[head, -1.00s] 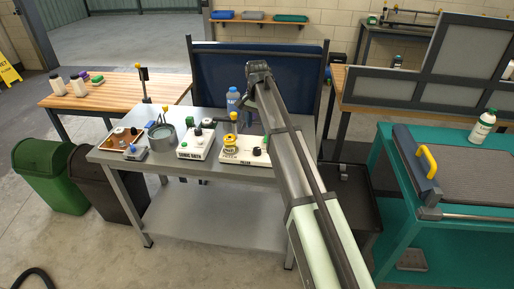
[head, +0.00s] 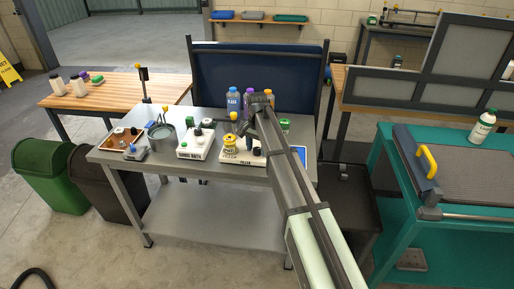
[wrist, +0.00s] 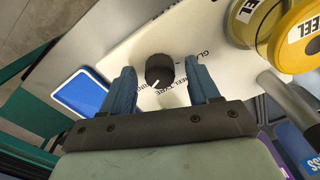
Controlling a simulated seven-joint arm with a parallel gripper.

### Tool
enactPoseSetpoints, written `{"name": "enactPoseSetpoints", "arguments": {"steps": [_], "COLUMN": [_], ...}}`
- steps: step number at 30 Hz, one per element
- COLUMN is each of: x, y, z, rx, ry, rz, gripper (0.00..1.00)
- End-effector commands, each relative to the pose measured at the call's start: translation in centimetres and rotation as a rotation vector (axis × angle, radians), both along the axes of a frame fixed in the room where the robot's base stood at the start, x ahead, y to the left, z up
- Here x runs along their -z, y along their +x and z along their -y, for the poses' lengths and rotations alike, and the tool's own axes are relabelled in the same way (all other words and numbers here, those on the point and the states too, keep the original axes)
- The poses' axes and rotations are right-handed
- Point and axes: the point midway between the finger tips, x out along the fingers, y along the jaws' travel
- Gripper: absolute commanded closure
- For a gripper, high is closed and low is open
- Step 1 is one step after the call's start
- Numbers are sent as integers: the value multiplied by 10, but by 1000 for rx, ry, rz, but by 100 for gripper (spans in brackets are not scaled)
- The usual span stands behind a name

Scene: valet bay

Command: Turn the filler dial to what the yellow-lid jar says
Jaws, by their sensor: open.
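The white filler box (head: 236,158) stands on the grey metal bench. Its black dial (wrist: 158,69) has a white pointer mark toward the lower left in the wrist view. Lettering beside the dial is partly hidden; "TYRE" and part of "GLASS" seem readable. The yellow-lid jar (head: 229,149) stands by the filler. In the wrist view the jar (wrist: 297,40) shows a label ending "EEL", its start cut off. My gripper (wrist: 160,76) is open, its blue fingers on either side of the dial. I cannot tell whether they touch it.
A blue-screened tablet (wrist: 84,91) lies beside the filler. Bottles, one blue (head: 233,100), stand at the back of the bench. A white box with knobs (head: 196,144) and a grey pot (head: 161,137) are to the left. The jar is close to my gripper.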

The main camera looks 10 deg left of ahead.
Motion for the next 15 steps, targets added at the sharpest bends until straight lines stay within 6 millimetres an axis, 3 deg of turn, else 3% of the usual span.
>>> {"name": "enactPoseSetpoints", "arguments": {"steps": [4, 15], "x": [0, 0], "y": [0, 0], "z": [0, 0], "rx": [0, 0], "ry": [0, 0], "rz": [0, 0], "gripper": [39, 75]}}
